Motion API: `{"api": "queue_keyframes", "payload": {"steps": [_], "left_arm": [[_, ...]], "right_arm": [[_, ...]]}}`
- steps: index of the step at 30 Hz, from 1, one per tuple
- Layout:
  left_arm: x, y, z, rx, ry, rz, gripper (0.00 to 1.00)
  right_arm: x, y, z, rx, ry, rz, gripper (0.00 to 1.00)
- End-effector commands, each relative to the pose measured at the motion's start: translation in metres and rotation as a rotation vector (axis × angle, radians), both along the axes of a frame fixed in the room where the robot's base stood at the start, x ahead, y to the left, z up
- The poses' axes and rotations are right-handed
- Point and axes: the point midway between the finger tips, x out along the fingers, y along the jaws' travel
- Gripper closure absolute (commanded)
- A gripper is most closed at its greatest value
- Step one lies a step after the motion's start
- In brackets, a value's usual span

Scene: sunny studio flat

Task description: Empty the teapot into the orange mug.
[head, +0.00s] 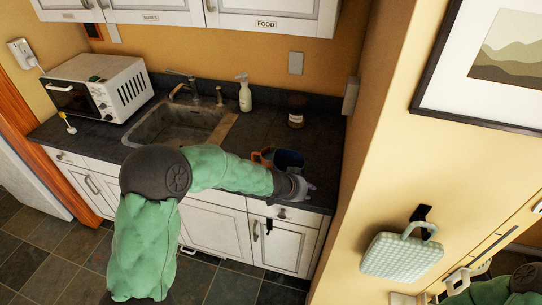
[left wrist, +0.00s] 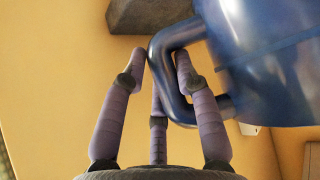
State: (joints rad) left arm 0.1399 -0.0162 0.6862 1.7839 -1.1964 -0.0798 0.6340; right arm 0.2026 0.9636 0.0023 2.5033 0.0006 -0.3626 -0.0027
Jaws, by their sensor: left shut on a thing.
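A dark blue vessel, which I take as the teapot (head: 290,158), is on or just above the dark counter near its right end. In the left wrist view the blue teapot (left wrist: 270,60) fills the upper right, with its loop handle between my fingers. My left gripper (head: 302,187) is shut on that handle; it also shows in the left wrist view (left wrist: 160,62). An orange mug (head: 262,157) is just left of the teapot, partly hidden behind my arm. The teapot's spout and contents cannot be made out. My right gripper is not in view.
A dark jar (head: 297,112) and a white spray bottle (head: 244,94) stand behind on the counter (head: 323,145). The sink (head: 180,122) and a white microwave (head: 102,85) are to the left. A wall (head: 390,150) closes the counter's right end.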

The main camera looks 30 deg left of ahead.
Motion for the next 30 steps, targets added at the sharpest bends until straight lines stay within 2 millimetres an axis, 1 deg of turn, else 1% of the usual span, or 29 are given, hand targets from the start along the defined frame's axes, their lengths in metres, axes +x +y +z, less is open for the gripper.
{"api": "queue_keyframes", "payload": {"steps": [5,27,30], "left_arm": [[-0.002,-0.007,0.008,0.000,-0.005,-0.002,1.00],[-0.025,-0.047,0.047,-0.001,-0.006,-0.003,1.00],[-0.028,-0.051,0.050,0.000,-0.004,-0.001,1.00]], "right_arm": [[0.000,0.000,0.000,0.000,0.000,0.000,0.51],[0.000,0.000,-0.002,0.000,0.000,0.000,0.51],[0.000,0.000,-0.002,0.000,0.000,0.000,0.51]]}}
